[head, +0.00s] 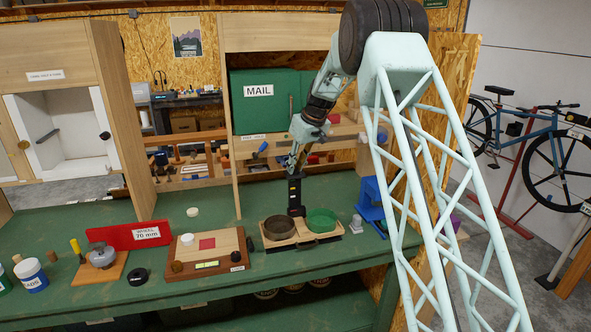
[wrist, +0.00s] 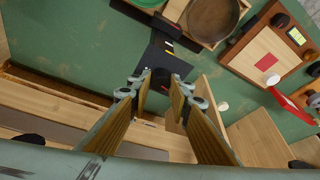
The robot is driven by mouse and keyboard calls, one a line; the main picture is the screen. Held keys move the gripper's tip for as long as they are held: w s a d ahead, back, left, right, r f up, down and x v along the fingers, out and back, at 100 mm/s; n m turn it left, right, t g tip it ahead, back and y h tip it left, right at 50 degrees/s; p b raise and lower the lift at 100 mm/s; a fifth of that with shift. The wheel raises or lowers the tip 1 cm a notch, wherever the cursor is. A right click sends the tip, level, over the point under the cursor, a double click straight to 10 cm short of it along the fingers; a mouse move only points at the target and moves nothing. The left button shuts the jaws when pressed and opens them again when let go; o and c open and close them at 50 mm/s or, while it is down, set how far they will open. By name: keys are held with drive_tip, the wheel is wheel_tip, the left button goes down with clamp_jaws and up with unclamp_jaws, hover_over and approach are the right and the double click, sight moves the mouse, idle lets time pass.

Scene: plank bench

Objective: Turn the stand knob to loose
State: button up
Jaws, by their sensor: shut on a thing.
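The stand (head: 295,195) is a dark upright post on the bench, in front of the mail cabinet and behind the two-bowl tray. In the wrist view its black plate (wrist: 158,55) carries small white, yellow and red marks, too small to read. The dark round stand knob (wrist: 160,79) sits between my fingertips. My gripper (wrist: 160,84) is shut on the knob, one finger on each side; in the head view my gripper (head: 293,168) is above the post. The knob's exact turn position cannot be told.
A wooden tray (head: 312,243) with a brown bowl (head: 279,227) and a green bowl (head: 321,219) lies close to the stand. A wooden board (head: 220,256) and red sign (head: 116,238) are to the left. A blue holder (head: 370,205) stands right. Green bench shows bare at left.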

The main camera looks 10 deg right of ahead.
drive_tip(key=shift+f+n+g+y+b, duration=0.1)
drive_tip(key=shift+n+g+y+b, duration=0.3)
drive_tip(key=shift+n, duration=0.7)
drive_tip(key=o, duration=0.8)
drive_tip(key=shift+o, duration=0.2)
drive_tip(key=shift+d+r, duration=0.1)
drive_tip(key=shift+r, duration=0.15)
drive_tip(key=v, duration=1.1)
drive_tip(key=shift+s+r, duration=0.15)
drive_tip(key=shift+r, duration=0.15)
